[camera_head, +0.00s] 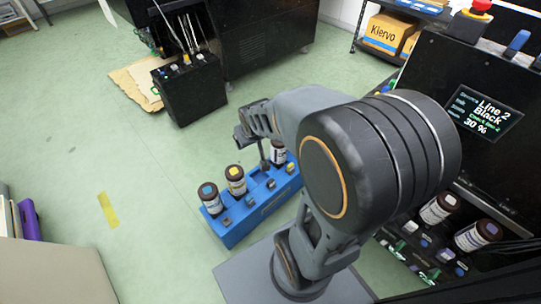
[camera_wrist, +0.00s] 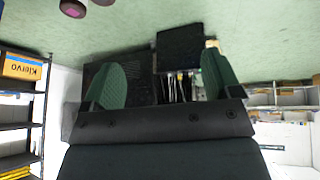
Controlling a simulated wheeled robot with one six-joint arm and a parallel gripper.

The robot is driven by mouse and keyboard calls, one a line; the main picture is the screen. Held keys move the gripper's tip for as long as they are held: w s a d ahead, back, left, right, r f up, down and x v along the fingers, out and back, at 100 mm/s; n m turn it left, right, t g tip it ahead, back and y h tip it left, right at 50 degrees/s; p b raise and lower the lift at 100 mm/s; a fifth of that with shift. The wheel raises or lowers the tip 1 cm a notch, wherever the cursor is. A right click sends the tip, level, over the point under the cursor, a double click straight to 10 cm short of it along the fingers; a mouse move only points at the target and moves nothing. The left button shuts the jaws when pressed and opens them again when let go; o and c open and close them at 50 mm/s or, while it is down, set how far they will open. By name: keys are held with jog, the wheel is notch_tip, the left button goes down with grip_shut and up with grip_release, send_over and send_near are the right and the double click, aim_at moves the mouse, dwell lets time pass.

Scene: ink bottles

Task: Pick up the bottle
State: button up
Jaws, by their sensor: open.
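A blue rack (camera_head: 262,207) stands left of my arm in the head view. It holds a dark bottle with a blue cap (camera_head: 211,199), one with a yellow cap (camera_head: 236,181), and a third dark bottle (camera_head: 278,154) near its far end, partly hidden by my gripper and arm. My gripper (camera_head: 252,149) is above the far end of the rack, beside the third bottle. In the wrist view, my gripper (camera_wrist: 160,80) is open, its green-padded fingers wide apart with no bottle between them.
A black box with tubes (camera_head: 190,90) stands on the floor beside cardboard. A Kiervo carton (camera_head: 384,35) sits on a back shelf.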

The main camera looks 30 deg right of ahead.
jog(key=shift+o, duration=1.3)
jog(key=w+d+f+t+h+b, duration=0.1)
jog(key=w+d+f+t, duration=0.1)
jog(key=w+d+f, duration=0.4)
notch_tip(320, 180, down, 3)
jog(key=shift+w+d+r+t+b, duration=0.1)
jog(key=shift+w+d+t+b, duration=0.2)
jog(key=shift+d, duration=0.15)
jog(key=m+t+h+b, duration=0.2)
jog(key=t+b, duration=0.3)
jog(key=t, duration=0.4)
send_near(279, 142)
jog(key=w+f, duration=0.1)
jog(key=w+d+b, duration=0.1)
jog(key=w, duration=0.1)
jog(key=w+f+b, duration=0.1)
jog(key=shift+w+d+f, duration=0.25)
jog(key=shift+w+f, duration=0.05)
jog(key=shift+w, duration=0.05)
jog(key=shift+r+b+x, duration=0.2)
jog(key=shift+b+x, duration=1.2)
jog(key=shift+x, duration=1.85)
jog(key=shift+d, duration=0.15)
jog(key=shift+c, duration=0.2)
jog(key=c, duration=1.4)
